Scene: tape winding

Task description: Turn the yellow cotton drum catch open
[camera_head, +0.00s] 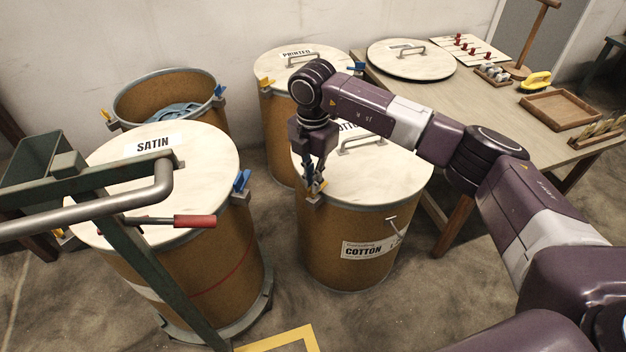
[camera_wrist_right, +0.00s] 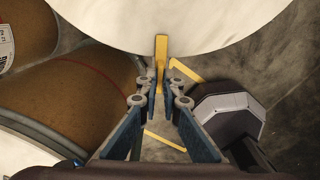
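The cotton drum (camera_head: 345,235) is a brown drum with a pale lid, a lid handle and a COTTON label, standing in the middle. Its yellow catch (camera_wrist_right: 161,55) stands at the lid rim in the right wrist view. It is small and mostly covered by my fingers in the head view. My right gripper (camera_head: 316,184) points down at the left side of the rim. In the wrist view its fingers (camera_wrist_right: 161,90) are drawn in on both sides of the catch, with hardly any gap, and appear shut on it. My left gripper is not in view.
The satin drum (camera_head: 205,245) with a blue catch (camera_head: 241,181) stands close on the left. A green cart frame with a red-gripped lever (camera_head: 194,221) is in front of it. The printed drum (camera_head: 272,120) and an open drum (camera_head: 140,105) stand behind. A wooden table (camera_head: 470,105) is right.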

